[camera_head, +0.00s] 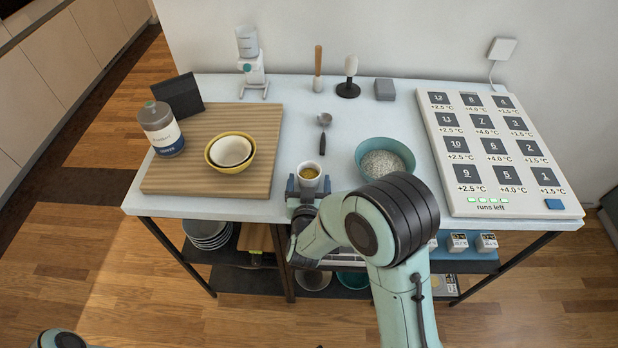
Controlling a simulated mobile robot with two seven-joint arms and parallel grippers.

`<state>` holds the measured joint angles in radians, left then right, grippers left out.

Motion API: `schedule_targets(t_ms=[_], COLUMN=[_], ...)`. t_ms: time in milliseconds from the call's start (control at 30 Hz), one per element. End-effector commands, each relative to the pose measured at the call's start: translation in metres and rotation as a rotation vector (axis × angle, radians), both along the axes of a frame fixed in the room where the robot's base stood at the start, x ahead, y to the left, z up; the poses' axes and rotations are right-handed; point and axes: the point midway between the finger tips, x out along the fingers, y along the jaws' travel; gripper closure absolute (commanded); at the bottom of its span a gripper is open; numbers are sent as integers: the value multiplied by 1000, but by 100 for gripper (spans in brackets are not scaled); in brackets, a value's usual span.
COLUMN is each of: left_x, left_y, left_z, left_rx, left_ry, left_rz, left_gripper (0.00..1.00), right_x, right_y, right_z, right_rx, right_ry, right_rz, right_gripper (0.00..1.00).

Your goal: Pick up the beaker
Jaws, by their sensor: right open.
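A small white cup-like beaker (309,171) with yellowish-brown contents stands upright near the front edge of the table, left of the teal bowl. The gripper hides part of the beaker's lower front. At the bottom left corner a small piece of my left arm shows, but its gripper does not.
A wooden board (270,182) with a yellow bowl (246,163) and a grey bottle (161,129) lies to the left. A teal bowl (399,147) of white grains is close on the right. A spoon (324,122) lies behind the beaker. A large numbered panel (435,140) covers the right side.

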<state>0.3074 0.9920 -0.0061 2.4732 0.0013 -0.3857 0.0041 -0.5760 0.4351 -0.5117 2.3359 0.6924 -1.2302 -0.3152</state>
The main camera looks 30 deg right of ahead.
Motion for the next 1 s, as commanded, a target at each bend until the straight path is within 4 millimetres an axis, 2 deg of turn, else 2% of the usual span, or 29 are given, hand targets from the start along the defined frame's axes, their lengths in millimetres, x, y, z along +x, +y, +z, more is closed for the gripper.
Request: schedule_targets(t_ms=[133,367,567,867,1000], left_x=[1,1,1,1,2], left_y=[0,0,0,0,0], left_z=[2,2,2,2,4], left_rx=[0,0,0,0,0], left_ry=[-1,-1,-1,-1,-2], left_rz=[-1,-1,-1,-1,0], left_gripper=[57,57,57,57,57], right_x=[12,13,13,13,13], right_y=[-8,-7,-7,-7,-7], right_z=[-2,-2,-2,-1,8], right_rx=[0,0,1,1,1], right_ry=[-1,-1,-1,-3,-4], right_rz=[-1,1,1,0,-1], right_gripper=[14,14,76,76,76])
